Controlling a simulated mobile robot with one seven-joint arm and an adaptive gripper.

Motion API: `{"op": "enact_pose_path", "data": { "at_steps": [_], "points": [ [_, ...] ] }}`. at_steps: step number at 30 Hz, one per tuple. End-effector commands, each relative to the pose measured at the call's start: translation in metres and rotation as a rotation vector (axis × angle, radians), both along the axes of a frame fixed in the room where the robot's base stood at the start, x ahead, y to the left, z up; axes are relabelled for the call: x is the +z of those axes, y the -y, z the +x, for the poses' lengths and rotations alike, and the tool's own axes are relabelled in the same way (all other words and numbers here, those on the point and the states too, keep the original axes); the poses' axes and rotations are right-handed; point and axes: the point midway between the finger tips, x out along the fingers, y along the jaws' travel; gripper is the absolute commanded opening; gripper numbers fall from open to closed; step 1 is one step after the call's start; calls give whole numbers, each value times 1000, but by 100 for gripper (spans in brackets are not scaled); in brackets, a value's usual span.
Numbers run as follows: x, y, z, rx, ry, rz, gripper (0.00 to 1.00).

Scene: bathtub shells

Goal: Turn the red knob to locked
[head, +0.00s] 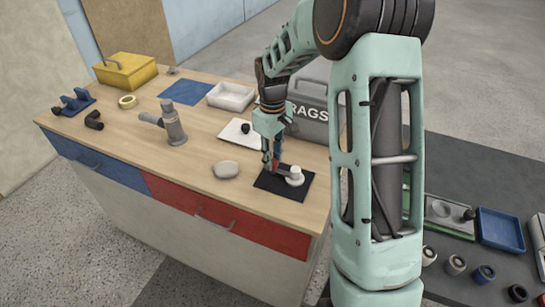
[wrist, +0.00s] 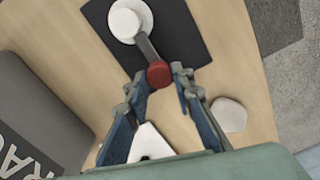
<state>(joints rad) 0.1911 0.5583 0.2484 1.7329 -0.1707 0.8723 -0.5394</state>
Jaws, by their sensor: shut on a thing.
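The red knob (wrist: 159,74) sits at the end of a short grey lever (wrist: 147,47) that runs to a round white hub (wrist: 130,20). This hub also shows in the head view (head: 295,175), standing on a black mat (head: 270,186) near the worktop's front right corner. My gripper (wrist: 159,80) has its blue-grey fingers on both sides of the knob, shut on it. In the head view my gripper (head: 271,160) points down at the lever's left end and mostly hides the knob. No lock marking can be made out.
A pale soap-like stone (head: 226,169) lies left of the mat. A white board with a black knob (head: 240,132) and a grey RAGS box (head: 305,112) lie behind. A grey pipe fixture (head: 174,127) stands farther left. The wooden top between these is mostly clear.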

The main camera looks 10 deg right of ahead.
Motion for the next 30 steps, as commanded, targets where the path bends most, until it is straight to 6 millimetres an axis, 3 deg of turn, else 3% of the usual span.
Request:
{"op": "enact_pose_path", "data": {
  "at_steps": [16, 17, 21, 30],
  "points": [
    [1, 0, 2, 27, 5, 0, 0],
    [1, 0, 2, 27, 5, 0, 24],
    [1, 0, 1, 27, 4, 0, 40],
    [2, 0, 1, 26, 3, 0, 40]
  ]
}}
